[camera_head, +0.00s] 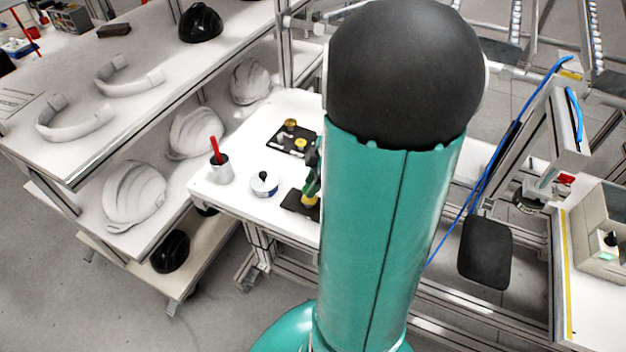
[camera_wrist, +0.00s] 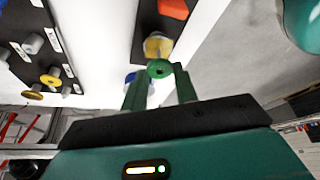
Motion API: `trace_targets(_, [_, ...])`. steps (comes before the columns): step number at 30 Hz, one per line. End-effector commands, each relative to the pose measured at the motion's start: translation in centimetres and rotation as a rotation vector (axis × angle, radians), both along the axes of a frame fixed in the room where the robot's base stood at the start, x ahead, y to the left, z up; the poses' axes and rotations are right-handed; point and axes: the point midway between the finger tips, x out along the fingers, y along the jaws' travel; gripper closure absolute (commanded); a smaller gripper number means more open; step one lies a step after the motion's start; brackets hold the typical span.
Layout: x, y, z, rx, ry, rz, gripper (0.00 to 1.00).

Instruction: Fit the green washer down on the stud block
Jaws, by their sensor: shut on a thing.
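My gripper (camera_wrist: 158,74) is shut on the green washer (camera_wrist: 159,68), which sits between its two green fingertips in the wrist view. An orange-red piece (camera_wrist: 174,8) is farther along that board. I cannot tell which piece is the stud block. In the head view my arm hides most of my gripper (camera_head: 314,182); the dark board (camera_head: 294,206) with a yellow piece (camera_head: 309,200) shows beside it.
Another dark board (camera_head: 281,140) carries yellow pieces; in the wrist view it shows grey pegs (camera_wrist: 32,43) and white labels. A blue-and-white round tub (camera_head: 264,184) and a cup (camera_head: 220,172) holding something red stand on the white table (camera_head: 238,150). Shelves with helmet shells (camera_head: 135,195) are left.

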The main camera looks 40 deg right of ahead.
Motion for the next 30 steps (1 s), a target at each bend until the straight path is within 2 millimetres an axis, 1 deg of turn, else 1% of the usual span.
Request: trace_targets(30, [0.0, 0.0, -2.3, 0.001, 0.001, -0.001, 0.92])
